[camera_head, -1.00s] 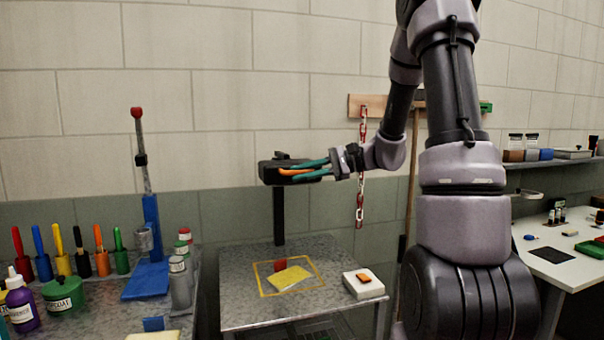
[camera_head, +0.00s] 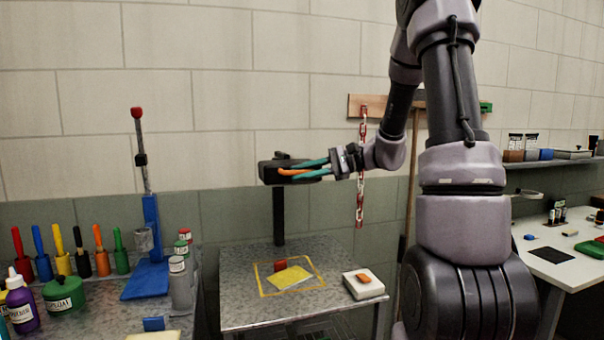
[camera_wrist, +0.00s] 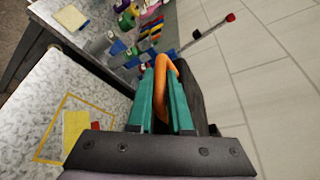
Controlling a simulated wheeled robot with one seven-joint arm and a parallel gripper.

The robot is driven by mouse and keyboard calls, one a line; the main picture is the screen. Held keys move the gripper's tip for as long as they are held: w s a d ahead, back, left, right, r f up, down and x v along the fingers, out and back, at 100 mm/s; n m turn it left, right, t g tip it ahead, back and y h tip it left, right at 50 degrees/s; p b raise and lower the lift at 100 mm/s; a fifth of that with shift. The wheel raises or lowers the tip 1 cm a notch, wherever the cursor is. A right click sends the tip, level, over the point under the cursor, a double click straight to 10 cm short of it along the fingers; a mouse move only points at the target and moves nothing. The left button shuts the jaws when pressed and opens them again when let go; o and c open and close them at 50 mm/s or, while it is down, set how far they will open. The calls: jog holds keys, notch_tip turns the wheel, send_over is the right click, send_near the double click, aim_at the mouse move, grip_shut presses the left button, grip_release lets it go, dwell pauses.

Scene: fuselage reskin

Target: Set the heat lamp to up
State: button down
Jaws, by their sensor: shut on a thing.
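The heat lamp (camera_head: 268,172) is a black head on a dark upright post (camera_head: 279,215) at the back of the small metal table. Its head is level and well above the tabletop. It has an orange handle (camera_head: 292,172), which also shows in the wrist view (camera_wrist: 184,78). My gripper (camera_head: 308,171) has teal fingers and reaches in from the right, shut on the orange handle. In the wrist view my gripper (camera_wrist: 162,100) has one finger on each side of the handle. The fingers partly hide the lamp head.
Below the lamp, a yellow sheet (camera_head: 291,277) and a red block (camera_head: 280,265) lie within a yellow outline on the table (camera_head: 240,310). A white block with an orange piece (camera_head: 364,284) is to the right. A red-and-white chain (camera_head: 361,190) hangs behind my wrist. Several markers and bottles stand left.

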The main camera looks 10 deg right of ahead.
jog(key=w+r+m+g, duration=0.2)
jog(key=w+r, duration=0.3)
jog(key=r, duration=0.7)
jog(key=w+r+m+g+h, duration=0.1)
jog(key=w+r+m, duration=0.3)
jog(key=r, duration=0.9)
jog(key=shift+w+a+m+g, duration=0.15)
jog(key=shift+w+m+g, duration=0.35)
jog(key=shift+w, duration=0.45)
jog(key=c, duration=0.8)
grip_release()
jog(key=shift+c, duration=0.2)
